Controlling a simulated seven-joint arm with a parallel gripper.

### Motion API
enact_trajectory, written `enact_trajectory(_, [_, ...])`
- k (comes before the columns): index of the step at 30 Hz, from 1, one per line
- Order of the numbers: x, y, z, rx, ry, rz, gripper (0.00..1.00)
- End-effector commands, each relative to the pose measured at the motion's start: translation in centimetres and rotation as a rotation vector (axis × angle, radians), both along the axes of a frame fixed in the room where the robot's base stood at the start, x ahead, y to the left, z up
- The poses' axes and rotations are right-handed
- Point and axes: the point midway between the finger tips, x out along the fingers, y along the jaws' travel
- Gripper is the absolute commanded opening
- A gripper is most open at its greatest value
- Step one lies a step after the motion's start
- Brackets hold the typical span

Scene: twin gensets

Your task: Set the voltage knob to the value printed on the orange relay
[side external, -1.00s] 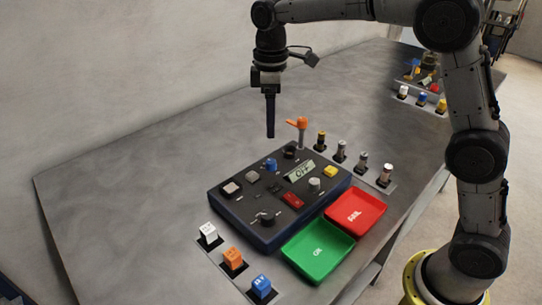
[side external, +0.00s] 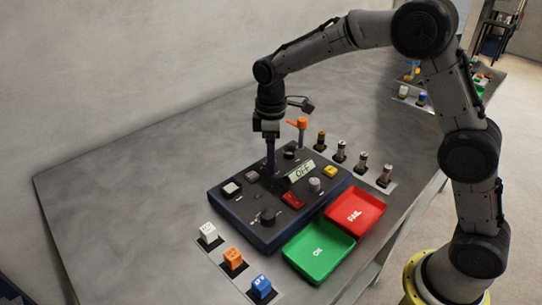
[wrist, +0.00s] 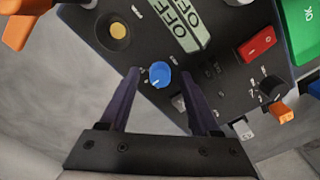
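The orange relay (side external: 233,257) stands in a row between a white relay (side external: 208,232) and a blue one (side external: 262,286), left of the dark control panel (side external: 236,207). Its print is too small to read. The panel carries a blue knob (wrist: 160,74) with a white pointer line, plus black knobs (side external: 267,216) (side external: 289,152). I cannot read which is labelled voltage. My gripper (wrist: 160,71) points down over the panel, open, its fingers on either side of the blue knob with gaps. In the side view my gripper (side external: 271,170) hides that knob.
A green tray (side external: 318,252) and a red FAIL tray (side external: 356,210) adjoin the panel. An orange lever (side external: 299,123) and several cylinders (side external: 340,152) stand behind. Table left of the panel is clear.

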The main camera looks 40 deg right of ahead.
Motion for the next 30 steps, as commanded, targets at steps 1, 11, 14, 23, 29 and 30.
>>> enact_trajectory(1, [0.00, 0.00, 0.00, 0.000, 0.000, 0.000, 0.56])
enact_trajectory(11, [0.00, 0.00, 0.03, 0.000, 0.000, 0.000, 0.00])
enact_trajectory(14, [0.00, 0.00, 0.03, 0.000, 0.000, 0.000, 0.00])
enact_trajectory(23, [-0.01, 0.00, 0.03, -0.001, 0.001, -0.038, 0.00])
enact_trajectory(29, [-0.01, 0.00, 0.06, 0.000, 0.001, -0.146, 0.00])
enact_trajectory(30, [-0.01, 0.00, 0.06, 0.000, 0.001, -0.176, 0.00])
